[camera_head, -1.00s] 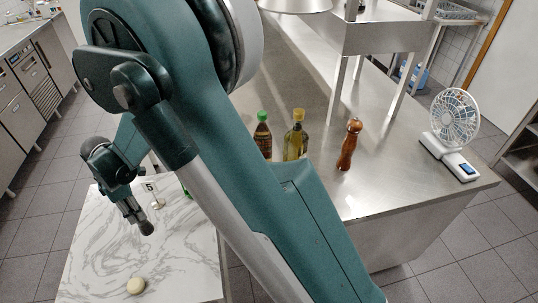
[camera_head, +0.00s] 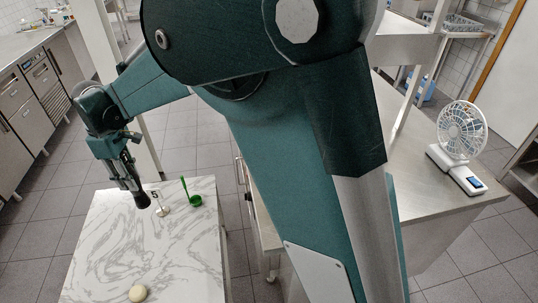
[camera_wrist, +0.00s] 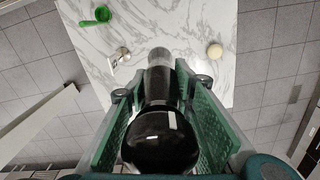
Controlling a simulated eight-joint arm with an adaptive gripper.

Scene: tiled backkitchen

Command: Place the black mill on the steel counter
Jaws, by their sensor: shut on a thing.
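The black mill (camera_wrist: 160,128) is between the two green fingers of my gripper (camera_wrist: 162,90) in the wrist view, and the gripper is shut on it. In the head view my gripper (camera_head: 128,176) points down at the left, with the dark end of the mill (camera_head: 142,201) sticking out below it over the marble table. The mill looks slightly tilted there, and its upper part is hidden by the fingers. The steel counter (camera_head: 415,185) stands at the right.
The marble table (camera_head: 110,245) holds a green cup with a handle (camera_head: 195,200), a small card stand (camera_head: 162,207) and a pale round thing (camera_head: 138,293). A white fan (camera_head: 462,135) stands on the counter's right end. Tiled floor lies between table and counter.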

